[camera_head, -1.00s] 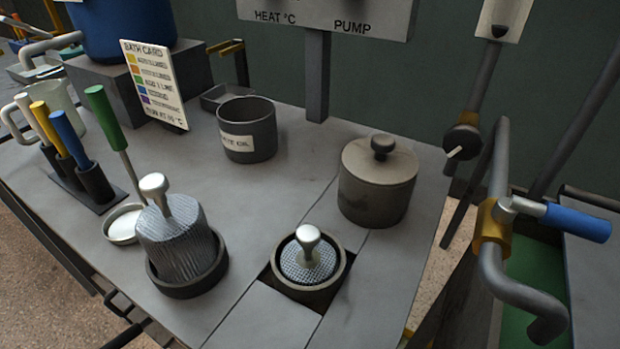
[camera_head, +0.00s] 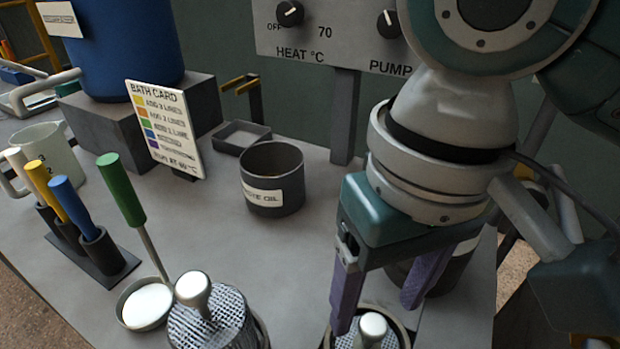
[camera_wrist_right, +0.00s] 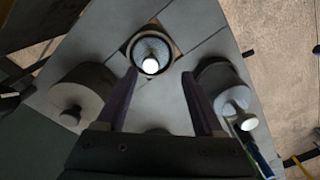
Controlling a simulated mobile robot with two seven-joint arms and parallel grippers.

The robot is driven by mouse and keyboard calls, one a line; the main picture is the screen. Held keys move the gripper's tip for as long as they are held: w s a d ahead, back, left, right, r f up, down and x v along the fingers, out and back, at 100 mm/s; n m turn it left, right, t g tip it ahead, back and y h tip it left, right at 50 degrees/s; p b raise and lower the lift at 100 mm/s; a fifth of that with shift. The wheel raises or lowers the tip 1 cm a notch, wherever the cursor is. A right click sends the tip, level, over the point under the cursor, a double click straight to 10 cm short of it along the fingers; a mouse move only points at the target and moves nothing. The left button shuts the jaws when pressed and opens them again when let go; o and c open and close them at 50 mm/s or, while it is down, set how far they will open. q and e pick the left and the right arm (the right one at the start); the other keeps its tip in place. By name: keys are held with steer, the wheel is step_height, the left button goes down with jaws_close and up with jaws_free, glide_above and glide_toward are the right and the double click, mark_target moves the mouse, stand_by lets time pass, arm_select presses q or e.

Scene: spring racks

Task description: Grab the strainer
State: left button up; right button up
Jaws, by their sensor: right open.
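Two mesh strainers with pale knobs show. One strainer (camera_head: 235,318) is at the lower left in the head view, next to a white-filled dish; it also shows at the right in the wrist view (camera_wrist_right: 218,78). The other strainer (camera_head: 345,341) sits in a round dark holder, partly hidden by my right gripper and the frame edge. In the wrist view this second strainer (camera_wrist_right: 147,46) lies in its holder just beyond the fingertips. My right gripper (camera_head: 380,312) is open, pointing down above it, with nothing between the purple fingers. My left gripper is out of view.
A lidded pot (camera_wrist_right: 88,87) stands close beside the right gripper. A labelled oil pot (camera_head: 272,185), bath card (camera_head: 165,130) and tool rack (camera_head: 95,262) stand further left. The control panel (camera_head: 330,35) rises behind.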

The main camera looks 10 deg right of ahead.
mark_target(374, 323)
steer(key=shift+w+d+r, duration=0.1)
steer(key=shift+w+d, duration=0.15)
steer(key=shift+w, duration=0.2)
step_height(374, 323, down, 4)
steer(key=shift+d+f+b, duration=0.15)
steer(key=shift+b, duration=0.35)
steer(key=f, duration=0.3)
steer(key=f+b, duration=0.1)
steer(key=f, duration=0.1)
steer(key=shift+w+d+f, duration=0.1)
steer(key=shift+w+f, duration=0.1)
steer(key=shift+w, duration=0.05)
steer(key=c, duration=1)
jaws_close()
